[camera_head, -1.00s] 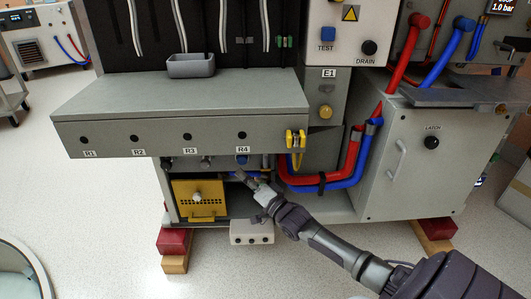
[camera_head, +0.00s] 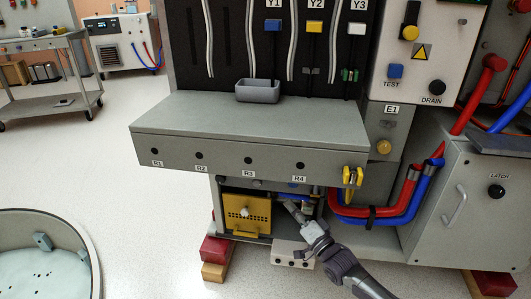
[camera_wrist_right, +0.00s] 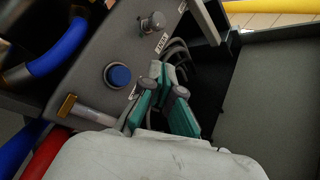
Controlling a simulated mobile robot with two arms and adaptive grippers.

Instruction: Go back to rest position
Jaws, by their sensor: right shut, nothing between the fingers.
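My right gripper (camera_head: 290,207) reaches in under the grey bench (camera_head: 250,118), below the R4 label, just right of the yellow perforated box. In the right wrist view its green-sided fingers (camera_wrist_right: 165,85) are together with nothing between them. They are close to a grey panel (camera_wrist_right: 100,70) with a blue round button (camera_wrist_right: 118,75) and a metal knob (camera_wrist_right: 153,22). I cannot tell whether the fingers touch the panel. My left gripper is in neither view.
The yellow box (camera_head: 246,212) and the red and blue hoses (camera_head: 395,205) flank the arm. A white box (camera_head: 292,254) sits low beside it. A grey tray (camera_head: 257,91) is on the bench. The floor at left is clear up to a round tub (camera_head: 90,262).

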